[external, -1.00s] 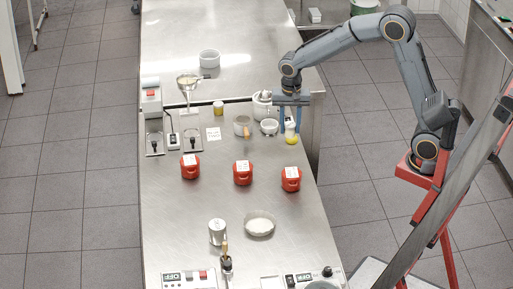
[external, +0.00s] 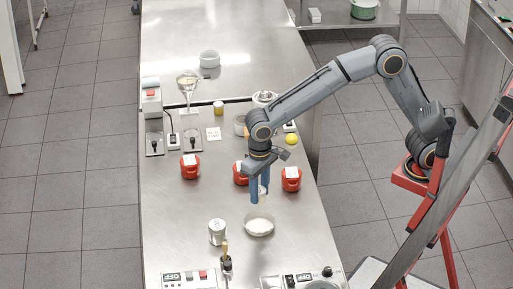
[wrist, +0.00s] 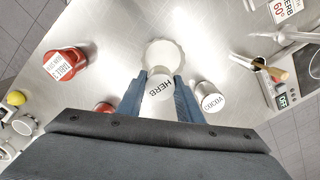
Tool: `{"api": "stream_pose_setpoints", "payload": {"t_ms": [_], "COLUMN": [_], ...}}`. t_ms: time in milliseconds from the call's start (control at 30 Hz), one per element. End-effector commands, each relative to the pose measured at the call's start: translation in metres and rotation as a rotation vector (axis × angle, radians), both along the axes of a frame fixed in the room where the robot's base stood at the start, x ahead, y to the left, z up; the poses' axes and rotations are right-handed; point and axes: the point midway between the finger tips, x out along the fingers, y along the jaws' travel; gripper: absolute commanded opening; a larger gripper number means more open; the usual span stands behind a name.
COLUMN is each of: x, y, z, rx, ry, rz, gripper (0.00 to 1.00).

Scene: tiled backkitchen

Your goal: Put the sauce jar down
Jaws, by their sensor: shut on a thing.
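In the external view only a pale strip of the jar (external: 264,189) shows between the fingers; the rest is hidden. The jar is just behind a shallow pale bowl (external: 259,227) in the external view and overlaps its edge in the wrist view (wrist: 166,50). I cannot tell how high its bottom is above the steel table (external: 180,230).
Several red lidded pots (external: 190,167) stand in a row; one is partly behind my gripper. A labelled metal can (external: 217,232) stands left of the bowl. A yellow lemon (external: 291,139) lies farther back. Switch boxes (external: 187,279) line the front.

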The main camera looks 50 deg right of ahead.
Motion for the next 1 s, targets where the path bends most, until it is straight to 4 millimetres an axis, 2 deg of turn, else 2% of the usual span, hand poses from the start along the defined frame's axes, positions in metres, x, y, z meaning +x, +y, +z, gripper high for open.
{"api": "stream_pose_setpoints", "payload": {"t_ms": [133,400,633,800,1000], "x": [-0.007,-0.006,-0.006,-0.006,-0.005], "y": [0.007,0.007,0.006,0.006,0.007], "z": [-0.011,-0.054,-0.072,-0.094,-0.1], "rx": [-0.002,-0.001,-0.002,-0.002,0.001], "ry": [0.002,0.001,0.001,0.001,-0.001], "rz": [0.022,0.021,0.021,0.021,0.021], "gripper": [0.08,0.08,0.08,0.08,0.08]}}
